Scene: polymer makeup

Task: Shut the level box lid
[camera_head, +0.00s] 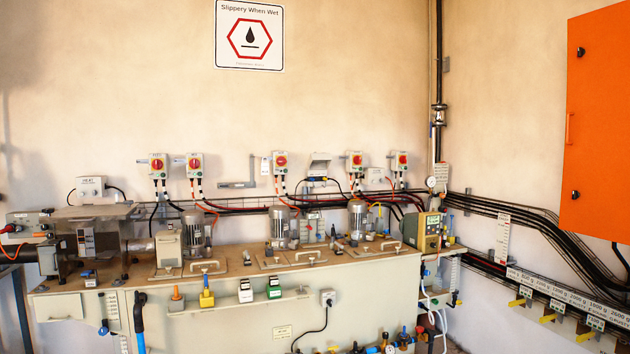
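A small white wall box (317,172) is mounted above the bench, right of the middle. A pale flap, its lid (320,157), stands raised at its top, so it looks open. Any label on this box is too small to read, so I cannot confirm that it is the level box. A similar white box (90,186) on the left, with what looks like a "HEAT" label, appears closed. Neither of my grippers shows in the head view.
A long bench (230,318) with motors and metal plates on top stands below the wall box. Switch boxes with red knobs (281,161) and cables flank it. An orange cabinet (597,130) hangs at the right.

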